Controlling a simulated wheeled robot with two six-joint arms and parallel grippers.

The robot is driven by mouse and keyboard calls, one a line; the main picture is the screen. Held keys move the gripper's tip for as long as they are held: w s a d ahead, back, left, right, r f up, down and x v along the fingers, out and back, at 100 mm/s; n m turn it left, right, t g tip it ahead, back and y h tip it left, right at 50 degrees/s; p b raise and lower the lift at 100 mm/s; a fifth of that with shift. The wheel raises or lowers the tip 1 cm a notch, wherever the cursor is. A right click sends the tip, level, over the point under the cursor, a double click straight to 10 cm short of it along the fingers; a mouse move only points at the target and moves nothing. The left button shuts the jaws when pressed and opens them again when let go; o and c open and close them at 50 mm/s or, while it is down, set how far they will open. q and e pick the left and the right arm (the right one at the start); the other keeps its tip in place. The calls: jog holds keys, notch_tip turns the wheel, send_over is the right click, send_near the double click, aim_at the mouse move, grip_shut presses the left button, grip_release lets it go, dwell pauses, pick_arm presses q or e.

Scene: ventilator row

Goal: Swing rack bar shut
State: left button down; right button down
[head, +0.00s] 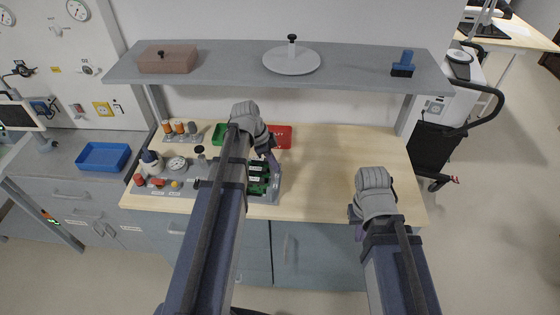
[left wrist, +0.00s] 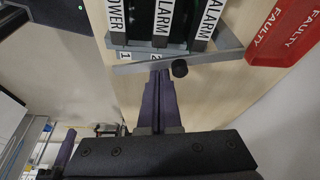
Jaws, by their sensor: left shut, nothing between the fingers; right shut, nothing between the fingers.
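The rack (head: 277,186) stands on the wooden bench with green modules in it, partly hidden by my left arm. In the left wrist view its modules are labelled POWER, ALARM and ALARM. The grey metal rack bar (left wrist: 215,58) crosses the rack's end at a slant, near the slot numbers, with a black knob (left wrist: 180,68) beside it. My left gripper (head: 272,160) is shut and empty; in the left wrist view its purple fingertips (left wrist: 160,74) are at the bar, left of the knob. Whether they touch is unclear. My right gripper (head: 357,228) is shut and empty, over the bench's front right.
A red FAULTY tray (head: 281,137) and a green tray (head: 219,134) lie behind the rack. A grey shelf (head: 350,65) overhangs the bench. A panel with knobs and a gauge (head: 177,163) stands left. The bench's right part (head: 340,150) is clear.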

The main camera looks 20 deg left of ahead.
pick_arm(q)
jog(key=shift+s+a+m, duration=0.2)
jog(key=shift+a+m, duration=0.25)
jog(key=shift+m, duration=0.15)
jog(key=shift+s+a, duration=0.25)
jog(key=shift+a, duration=0.2)
jog(key=shift+w+d, duration=0.1)
jog(key=shift+d, duration=0.3)
notch_tip(320, 180, up, 9)
jog(key=p, duration=0.9)
jog(key=shift+r, duration=0.2)
jog(key=shift+a, duration=0.1)
